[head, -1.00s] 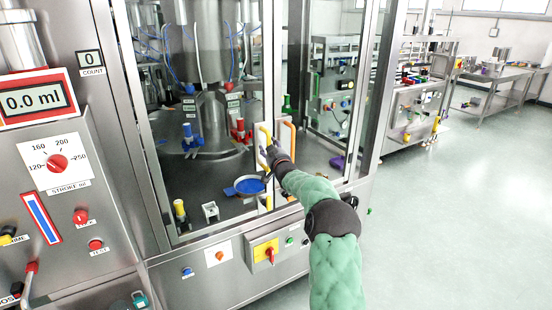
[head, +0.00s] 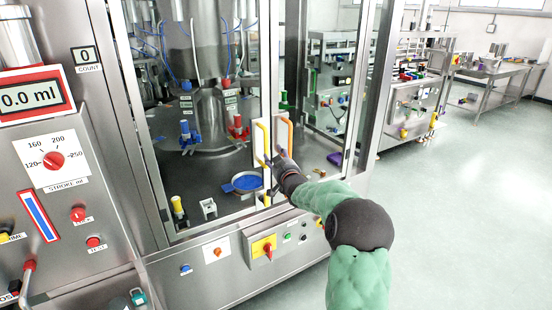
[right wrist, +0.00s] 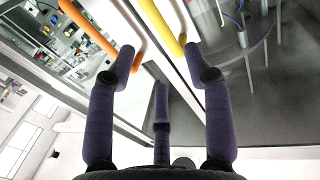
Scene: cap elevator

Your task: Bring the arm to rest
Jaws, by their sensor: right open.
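My right arm (head: 350,225), in a green sleeve with dark joints, comes in from the bottom right of the head view. My right gripper (head: 277,160) is at the front of the glass-doored machine, close to the yellow door handle (head: 262,143) and the orange door handle (head: 285,135). In the right wrist view its purple fingers (right wrist: 160,62) are spread wide and hold nothing. There the orange handle (right wrist: 90,27) is beyond the left finger and the yellow handle (right wrist: 162,30) lies ahead between the fingers. Whether a finger touches a handle is unclear. My left gripper is not in view.
Inside the machine are a blue dish (head: 247,183), a blue valve (head: 187,135) and a red valve (head: 237,127). A control panel with a red dial (head: 53,160) stands at the left. The floor (head: 470,200) at the right is clear.

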